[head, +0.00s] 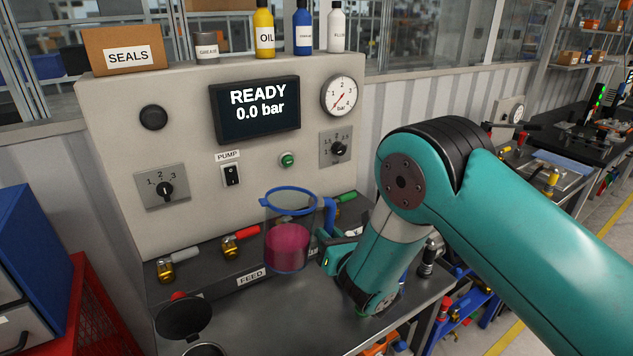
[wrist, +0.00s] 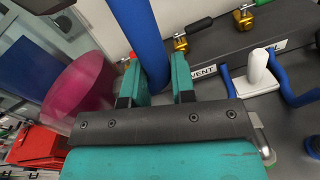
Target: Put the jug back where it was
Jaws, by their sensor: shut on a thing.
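The jug (head: 288,245) is clear with a blue rim, a blue handle and pink liquid in its lower part. It is upright in the head view, in front of the panel near the FEED label. My gripper (head: 328,256) is at its right side, shut on the handle. In the wrist view the blue handle (wrist: 148,45) passes between the fingers of my gripper (wrist: 157,88), and the jug's pink liquid (wrist: 75,88) shows to the left. I cannot tell whether the jug's base touches the bench.
A round dark lid (head: 184,318) stands open over an opening at the bench's front left. Valves with red (head: 240,243) and white (head: 176,260) handles line the panel's foot. The wrist view shows a blue-pronged holder (wrist: 292,85) beside a white piece. A red cart (head: 80,300) stands left.

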